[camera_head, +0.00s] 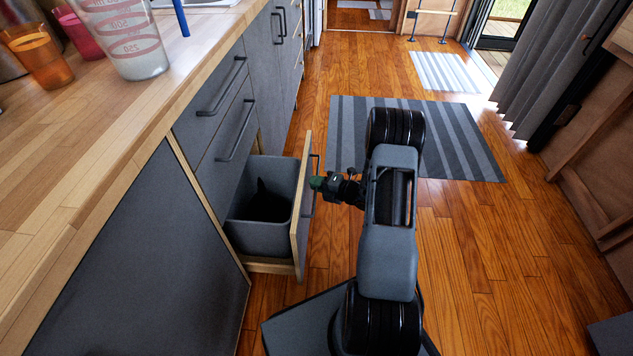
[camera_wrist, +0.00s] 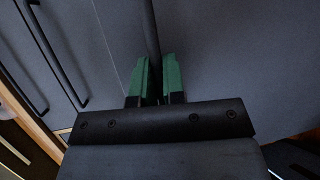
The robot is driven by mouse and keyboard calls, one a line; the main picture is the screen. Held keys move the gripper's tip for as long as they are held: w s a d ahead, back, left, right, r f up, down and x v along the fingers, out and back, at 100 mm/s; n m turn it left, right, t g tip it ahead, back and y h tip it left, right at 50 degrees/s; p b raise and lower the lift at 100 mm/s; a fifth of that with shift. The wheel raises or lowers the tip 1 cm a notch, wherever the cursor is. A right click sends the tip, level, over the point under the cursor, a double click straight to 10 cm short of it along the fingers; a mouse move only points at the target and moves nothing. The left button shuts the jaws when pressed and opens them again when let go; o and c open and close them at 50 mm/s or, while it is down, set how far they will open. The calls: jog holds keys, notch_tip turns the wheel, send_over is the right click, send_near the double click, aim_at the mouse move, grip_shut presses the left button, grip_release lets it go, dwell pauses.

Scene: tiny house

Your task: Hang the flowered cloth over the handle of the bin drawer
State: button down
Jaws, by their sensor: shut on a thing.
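The bin drawer (camera_head: 301,205) stands pulled open from the grey cabinet, with a grey bin (camera_head: 262,238) inside it. Its dark handle (camera_head: 314,165) is on the drawer's outer front. My gripper (camera_head: 317,183) is at that handle, on the floor side of the drawer front. In the wrist view its green fingers (camera_wrist: 158,82) are closed around a dark bar (camera_wrist: 152,35), the handle. The flowered cloth shows in neither view. The bottom of the bin is dark and I cannot make out what lies there.
A wooden counter (camera_head: 85,160) at left holds a measuring jug (camera_head: 126,40) and an orange cup (camera_head: 37,55). Closed drawers (camera_head: 222,110) sit above and beside the bin drawer. A striped rug (camera_head: 455,140) lies ahead. The wooden floor (camera_head: 500,260) at right is clear.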

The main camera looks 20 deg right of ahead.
jog(key=shift+s, duration=0.2)
jog(key=c, duration=1.2)
grip_release()
jog(key=shift+d, duration=0.1)
jog(key=shift+c, duration=0.2)
jog(key=p+v, duration=0.3)
jog(key=v, duration=1)
jog(key=shift+s+d, duration=0.2)
jog(key=shift+s, duration=0.05)
jog(key=shift+r, duration=0.1)
